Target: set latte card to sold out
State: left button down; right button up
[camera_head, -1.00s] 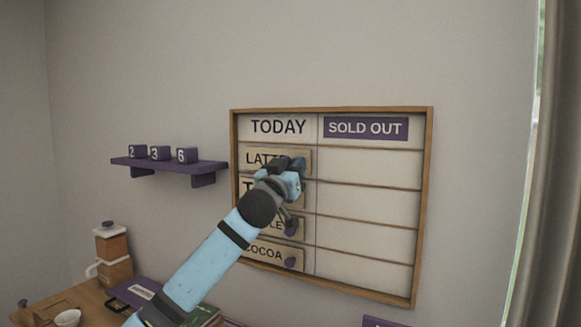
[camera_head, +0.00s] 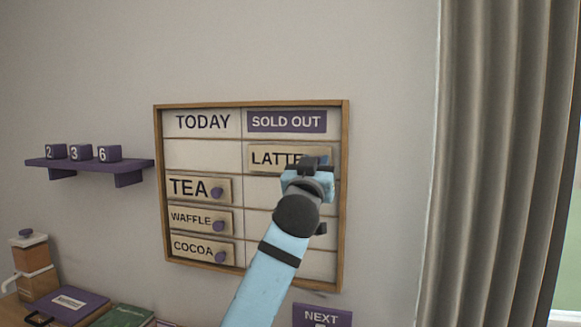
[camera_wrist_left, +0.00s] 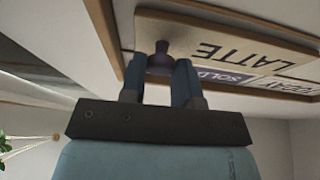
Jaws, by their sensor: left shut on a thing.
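The LATTE card (camera_head: 272,157) is in the top row of the SOLD OUT column on the menu board (camera_head: 344,200). My left gripper (camera_head: 312,165) is in front of the card's right end and hides part of it. In the left wrist view, the left gripper (camera_wrist_left: 161,75) is shut on the dark purple knob (camera_wrist_left: 159,60) of the LATTE card (camera_wrist_left: 228,45). The SOLD OUT header (camera_head: 287,121) is right above the card. The top row under TODAY (camera_head: 203,122) is empty. My right gripper is not in view.
The TEA card (camera_head: 190,187), WAFFLE card (camera_head: 190,218) and COCOA card (camera_head: 192,249) sit in the TODAY column. A purple shelf (camera_head: 90,168) with number blocks is at left. A curtain (camera_head: 480,180) hangs at right. A purple NEXT sign (camera_head: 322,316) is below the board.

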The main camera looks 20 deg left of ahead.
pick_arm(q)
jog(key=shift+d, duration=0.5)
jog(key=c, duration=1.2)
grip_release()
jog(key=o, duration=0.3)
jog(key=shift+d, duration=0.25)
jog(key=shift+a, duration=0.1)
jog(key=b+v, duration=0.1)
jog(key=v, duration=1.3)
jog(key=shift+w+b, duration=0.1)
jog(key=shift+b, duration=0.3)
